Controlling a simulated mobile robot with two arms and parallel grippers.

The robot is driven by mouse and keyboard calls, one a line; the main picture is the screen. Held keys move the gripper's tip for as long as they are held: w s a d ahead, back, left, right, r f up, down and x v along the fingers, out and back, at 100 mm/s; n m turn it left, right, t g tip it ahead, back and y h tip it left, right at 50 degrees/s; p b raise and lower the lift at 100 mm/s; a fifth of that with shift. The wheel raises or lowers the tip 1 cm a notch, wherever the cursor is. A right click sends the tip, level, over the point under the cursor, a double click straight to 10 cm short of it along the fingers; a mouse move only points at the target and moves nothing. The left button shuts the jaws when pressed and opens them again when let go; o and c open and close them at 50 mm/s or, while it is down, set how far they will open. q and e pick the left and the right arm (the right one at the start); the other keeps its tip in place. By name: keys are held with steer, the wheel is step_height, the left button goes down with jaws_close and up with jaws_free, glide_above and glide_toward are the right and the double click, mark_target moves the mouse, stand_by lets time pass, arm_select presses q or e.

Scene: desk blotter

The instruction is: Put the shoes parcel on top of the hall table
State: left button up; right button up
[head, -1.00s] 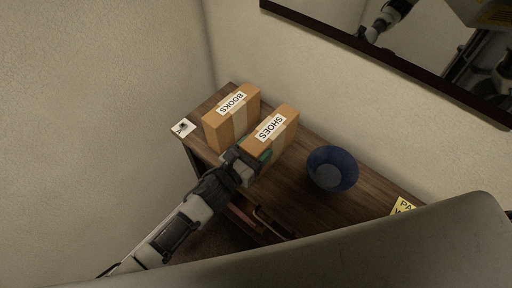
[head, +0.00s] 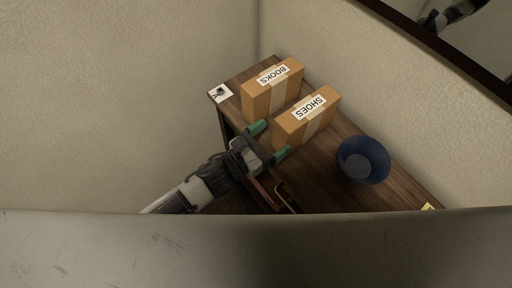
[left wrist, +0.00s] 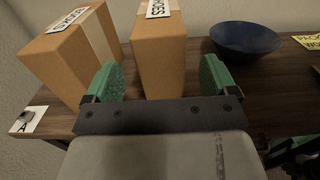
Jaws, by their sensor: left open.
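The shoes parcel (head: 306,117), a brown box with a white SHOES label, stands upright on the dark wooden hall table (head: 318,178). It also shows in the left wrist view (left wrist: 160,55), just beyond the fingers. My left gripper (head: 268,140) is open, with green finger pads, in front of the parcel at the table's front edge. In the left wrist view its fingertips (left wrist: 161,78) are spread, with nothing held between them.
The books parcel (head: 272,90) stands to the left of the shoes parcel. A dark blue bowl (head: 363,161) stands to its right. A white card (head: 221,93) lies at the table's left corner, and a yellow note (left wrist: 308,41) lies right of the bowl. Walls close off the back and left.

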arm_select(q)
steer(key=v, duration=0.5)
steer(key=w+a+f+n+y, duration=0.1)
steer(key=a+f+n+y, duration=0.35)
steer(key=f+n, duration=0.4)
steer(key=w+a+f+n+y, duration=0.1)
steer(key=a+f+n+y, duration=0.2)
steer(key=a+f+n, duration=0.5)
steer(key=s+a+f+n+g+y, duration=0.1)
steer(key=s+a+f+n+y, duration=0.15)
steer(key=f+n, duration=0.35)
steer(key=s+a+f+n+g+y, duration=0.1)
steer(key=s+a+f+n, duration=0.2)
steer(key=f, duration=0.5)
steer(key=s+a+f+n+g+y, duration=0.1)
steer(key=s+f+n, duration=0.3)
steer(key=s, duration=0.5)
steer(key=s+a+f+n+g+y, duration=0.1)
steer(key=s+f+n+g, duration=0.3)
steer(key=s+n, duration=0.4)
steer(key=s+a+f+n+g+y, duration=0.1)
steer(key=s+a+f+n+g, duration=0.2)
steer(key=s, duration=0.7)
step_height(320, 180, down, 3)
steer(key=n, duration=0.3)
steer(key=shift+s+r+b, duration=0.25)
steer(key=shift+s+b, duration=0.15)
steer(key=shift+n, duration=0.25)
